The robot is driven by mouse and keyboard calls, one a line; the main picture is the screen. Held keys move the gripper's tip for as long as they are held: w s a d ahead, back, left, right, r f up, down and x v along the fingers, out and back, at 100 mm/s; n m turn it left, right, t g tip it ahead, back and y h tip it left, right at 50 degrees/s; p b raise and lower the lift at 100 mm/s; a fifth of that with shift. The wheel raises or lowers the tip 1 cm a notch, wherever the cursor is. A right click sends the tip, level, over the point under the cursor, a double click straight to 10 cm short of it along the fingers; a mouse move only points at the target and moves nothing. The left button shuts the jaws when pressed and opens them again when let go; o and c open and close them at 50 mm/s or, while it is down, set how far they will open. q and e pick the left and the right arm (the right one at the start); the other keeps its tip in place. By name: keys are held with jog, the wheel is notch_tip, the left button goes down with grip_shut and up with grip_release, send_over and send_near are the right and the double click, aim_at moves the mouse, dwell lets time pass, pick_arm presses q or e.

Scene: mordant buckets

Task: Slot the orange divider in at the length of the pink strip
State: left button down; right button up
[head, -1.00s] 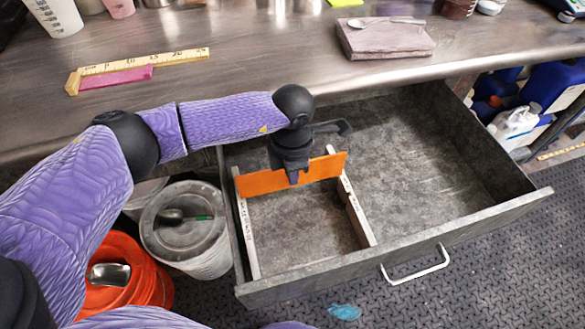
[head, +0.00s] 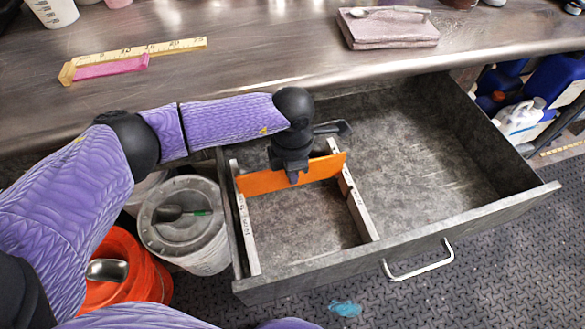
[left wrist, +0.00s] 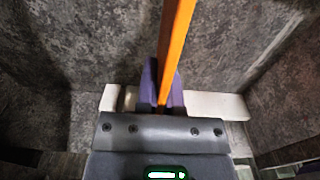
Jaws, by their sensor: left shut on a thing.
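The orange divider (head: 262,183) stands upright across the two pale slotted rails in the open drawer, near the rails' back part. Whether its ends sit in slots I cannot tell. My left gripper (head: 292,176) is shut on its upper edge near the middle. In the left wrist view the orange divider (left wrist: 176,45) runs between the fingers of my left gripper (left wrist: 161,100). The left rail (head: 246,225) and right rail (head: 356,205) run front to back. The pink strip (head: 112,67) lies on the counter along a yellow ruler (head: 150,53). My right gripper is out of view.
The drawer (head: 430,225) is pulled out, its right part empty. A lidded bucket (head: 185,235) and an orange bucket (head: 140,285) with a scoop stand left of it. Blue containers stand at right.

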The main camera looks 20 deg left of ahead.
pick_arm(q)
jog(key=shift+f, duration=0.25)
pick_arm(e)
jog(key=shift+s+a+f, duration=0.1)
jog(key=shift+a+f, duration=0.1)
pick_arm(q)
jog(key=shift+f+b, duration=0.35)
jog(key=shift+f, duration=0.4)
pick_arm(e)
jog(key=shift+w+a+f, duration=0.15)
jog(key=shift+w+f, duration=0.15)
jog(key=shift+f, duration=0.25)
pick_arm(q)
jog(key=shift+f+b, duration=0.2)
jog(key=shift+b, duration=0.2)
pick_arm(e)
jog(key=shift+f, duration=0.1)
pick_arm(q)
jog(key=c, duration=0.7)
grip_release()
jog(key=shift+r, duration=0.2)
notch_tip(320, 180, up, 10)
jog(key=p, duration=0.4)
jog(key=shift+f, duration=0.15)
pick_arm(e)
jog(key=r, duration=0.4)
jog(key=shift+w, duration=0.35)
